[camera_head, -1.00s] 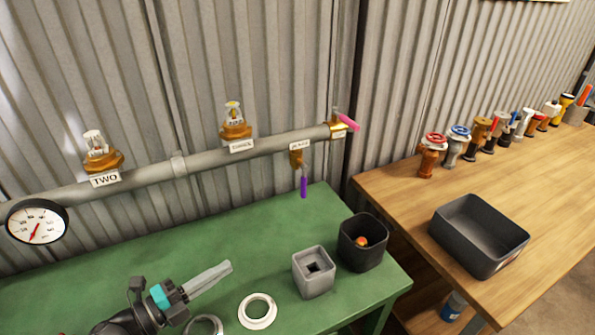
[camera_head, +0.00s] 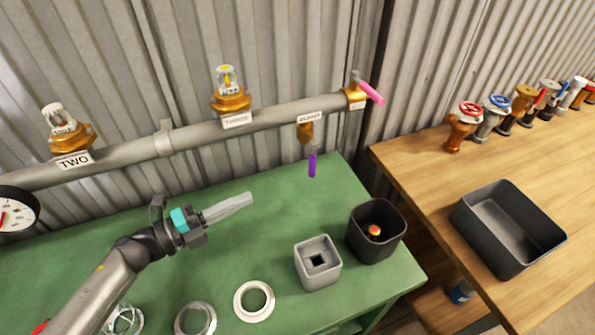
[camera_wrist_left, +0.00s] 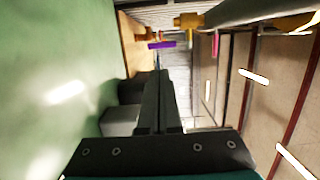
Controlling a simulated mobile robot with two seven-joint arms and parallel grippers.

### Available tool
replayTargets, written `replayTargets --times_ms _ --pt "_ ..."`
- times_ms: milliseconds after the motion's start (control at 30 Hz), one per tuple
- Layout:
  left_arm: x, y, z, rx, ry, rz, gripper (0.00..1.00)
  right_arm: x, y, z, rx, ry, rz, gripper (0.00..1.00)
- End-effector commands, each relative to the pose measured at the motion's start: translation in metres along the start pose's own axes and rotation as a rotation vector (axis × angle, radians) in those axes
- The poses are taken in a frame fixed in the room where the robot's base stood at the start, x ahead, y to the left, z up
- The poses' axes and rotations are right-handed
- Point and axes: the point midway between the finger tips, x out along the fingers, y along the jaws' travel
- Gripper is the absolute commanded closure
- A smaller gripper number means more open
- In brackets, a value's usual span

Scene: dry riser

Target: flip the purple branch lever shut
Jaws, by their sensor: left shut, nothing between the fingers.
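The purple branch lever (camera_head: 312,164) hangs straight down below a brass branch valve (camera_head: 305,132) on the underside of the grey pipe, near its right end. It also shows in the left wrist view as a purple bar (camera_wrist_left: 161,45) beyond the fingertips. My left gripper (camera_head: 250,197) is shut and empty above the green bench, left of the lever and apart from it. Its closed fingers also show in the left wrist view (camera_wrist_left: 159,75). My right gripper is not in view.
A pink lever (camera_head: 371,92) sits at the pipe's (camera_head: 200,134) right end. A grey block (camera_head: 317,263) with a square hole and a dark bin (camera_head: 376,232) stand on the green bench (camera_head: 270,215). A white ring (camera_head: 240,301) lies nearer. A wooden table (camera_head: 425,170) is at right.

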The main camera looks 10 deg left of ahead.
Motion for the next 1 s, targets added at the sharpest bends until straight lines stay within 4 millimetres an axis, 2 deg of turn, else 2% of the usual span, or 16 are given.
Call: replayTargets --times_ms 167,600,800,1000 --pt "0.022 -0.001 0.000 -0.001 0.001 -0.005 1.00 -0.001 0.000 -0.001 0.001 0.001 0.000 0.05" --pt "0.110 -0.001 0.000 -0.002 0.000 -0.004 1.00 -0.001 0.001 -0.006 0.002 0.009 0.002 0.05" --pt "0.132 0.000 0.000 -0.002 -0.002 -0.003 1.00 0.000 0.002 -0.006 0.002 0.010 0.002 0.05" --pt "0.138 0.000 0.000 -0.002 -0.001 -0.001 1.00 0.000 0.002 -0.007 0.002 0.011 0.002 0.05"
